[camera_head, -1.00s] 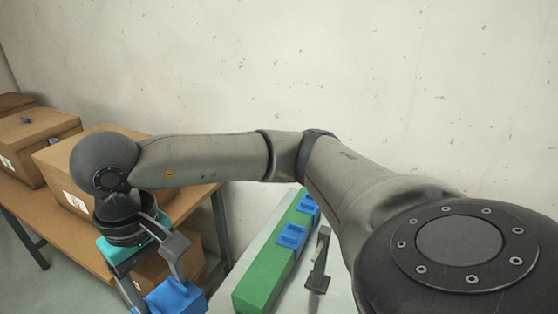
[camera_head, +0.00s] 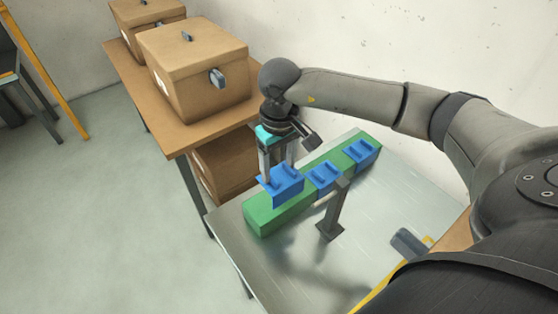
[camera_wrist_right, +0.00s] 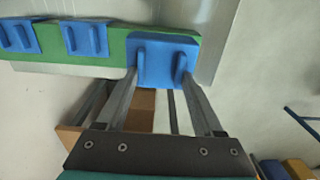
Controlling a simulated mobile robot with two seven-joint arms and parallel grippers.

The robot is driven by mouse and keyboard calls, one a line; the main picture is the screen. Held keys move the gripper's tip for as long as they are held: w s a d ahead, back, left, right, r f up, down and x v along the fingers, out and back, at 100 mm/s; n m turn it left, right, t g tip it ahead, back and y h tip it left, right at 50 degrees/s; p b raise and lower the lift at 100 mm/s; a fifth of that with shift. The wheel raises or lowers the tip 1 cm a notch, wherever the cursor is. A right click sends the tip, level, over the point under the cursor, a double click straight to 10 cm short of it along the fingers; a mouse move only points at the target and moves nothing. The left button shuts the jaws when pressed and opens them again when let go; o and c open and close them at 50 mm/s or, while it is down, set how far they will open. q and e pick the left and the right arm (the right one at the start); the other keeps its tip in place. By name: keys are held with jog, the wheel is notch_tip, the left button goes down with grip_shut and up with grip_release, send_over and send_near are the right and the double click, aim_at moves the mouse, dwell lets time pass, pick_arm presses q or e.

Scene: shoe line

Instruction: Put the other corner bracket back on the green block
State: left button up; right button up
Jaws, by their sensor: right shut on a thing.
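The green block (camera_head: 262,217) lies lengthwise on the metal table. Two blue corner brackets sit on it, one near the middle (camera_head: 324,178) and one at the far end (camera_head: 361,153). My right gripper (camera_head: 278,176) is shut on a third blue bracket (camera_head: 287,191) at the block's near end. In the right wrist view the fingers (camera_wrist_right: 161,88) grip this bracket (camera_wrist_right: 163,60), which overlaps the end of the green block (camera_wrist_right: 122,49). Its underside is hidden, so I cannot tell whether it touches the block. My left gripper is not in view.
A grey metal post (camera_head: 333,212) stands on the table (camera_head: 290,262) close beside the block. Cardboard boxes (camera_head: 192,75) stand on a wooden table (camera_head: 160,110) at the left. The metal table's front part is mostly clear.

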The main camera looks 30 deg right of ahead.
aim_at(278, 176)
jog(key=shift+f, duration=0.25)
jog(key=shift+f+b, duration=0.95)
jog(key=shift+f, duration=0.5)
notch_tip(278, 176, down, 4)
jog(key=b, duration=0.3)
jog(key=shift+r, duration=0.25)
jog(key=shift+f+b, duration=0.95)
jog(key=shift+f, duration=0.05)
jog(key=shift+s, duration=0.1)
jog(key=shift+f+b, duration=0.4)
jog(key=shift+b, duration=0.6)
jog(key=o, duration=1.4)
